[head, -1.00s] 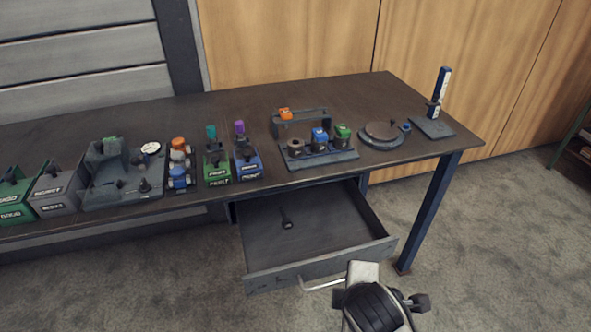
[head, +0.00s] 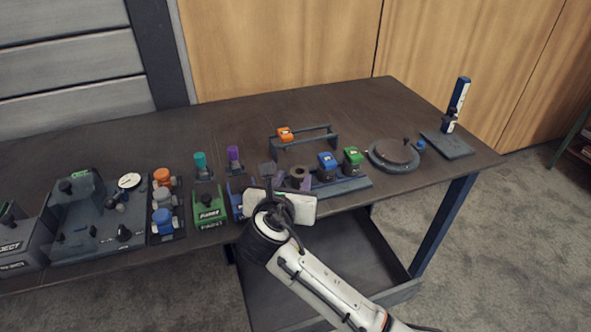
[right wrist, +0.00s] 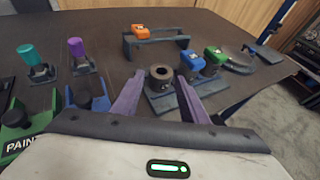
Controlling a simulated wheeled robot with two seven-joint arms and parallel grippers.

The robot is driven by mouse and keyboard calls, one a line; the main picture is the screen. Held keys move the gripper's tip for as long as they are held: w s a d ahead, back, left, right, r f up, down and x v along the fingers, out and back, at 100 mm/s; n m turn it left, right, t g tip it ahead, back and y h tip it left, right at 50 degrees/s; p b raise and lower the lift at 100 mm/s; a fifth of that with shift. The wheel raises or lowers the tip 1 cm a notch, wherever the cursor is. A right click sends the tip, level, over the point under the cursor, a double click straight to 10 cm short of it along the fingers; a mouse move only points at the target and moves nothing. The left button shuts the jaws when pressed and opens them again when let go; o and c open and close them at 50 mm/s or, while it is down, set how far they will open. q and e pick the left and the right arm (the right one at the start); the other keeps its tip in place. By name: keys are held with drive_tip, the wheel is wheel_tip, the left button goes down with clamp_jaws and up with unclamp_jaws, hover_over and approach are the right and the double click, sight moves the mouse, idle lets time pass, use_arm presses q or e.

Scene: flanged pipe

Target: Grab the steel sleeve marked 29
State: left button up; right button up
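A dark grey-brown steel sleeve (head: 298,174) with a round hole in its top stands upright at the left end of a dark rack (head: 350,185). I cannot read a number on it. It also shows in the right wrist view (right wrist: 160,75), between and beyond the purple-grey fingers. My right gripper (head: 285,183) is open and empty, just in front of the sleeve, its fingers spread to either side; I cannot tell if either touches it. A blue-topped block (head: 327,162) and a green-topped block (head: 353,157) stand right of the sleeve. My left gripper is not in view.
An orange block (head: 285,133) sits on a raised bar behind. A round turntable (head: 395,152) and an upright gauge (head: 455,105) stand at right. Green (head: 209,208) and blue bins are close left. An open drawer (head: 345,270) lies below my right arm.

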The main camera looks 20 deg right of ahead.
sight(300, 170)
drive_tip(key=shift+x, duration=1)
drive_tip(key=x, duration=0.6)
drive_tip(key=shift+s+d+f, duration=0.1)
drive_tip(key=shift+s+d, duration=0.05)
clamp_jaws()
